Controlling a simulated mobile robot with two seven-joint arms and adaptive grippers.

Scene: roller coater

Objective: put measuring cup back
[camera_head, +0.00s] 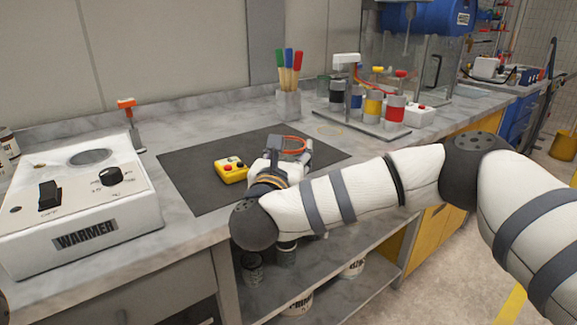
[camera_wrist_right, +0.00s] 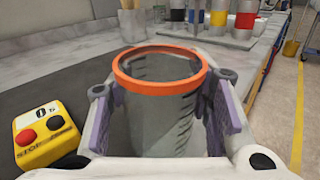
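The measuring cup (camera_wrist_right: 160,115) is clear with an orange rim and dark graduation marks, and looks upright in the right wrist view. In the head view its orange rim (camera_head: 296,139) shows behind my right gripper (camera_head: 291,155), over the dark mat (camera_head: 205,190). My right gripper's purple-padded fingers (camera_wrist_right: 162,110) stand on both sides of the cup, close under its rim. I cannot tell whether both pads press on it, or whether the cup's base touches the mat. My left gripper is not in view.
A yellow button box (camera_head: 231,170) sits left of the gripper. The white warmer (camera_head: 80,205) stands at the left. A brush holder (camera_head: 288,104) and a rack of coloured cylinders (camera_head: 374,108) stand behind. The mat's front left is clear.

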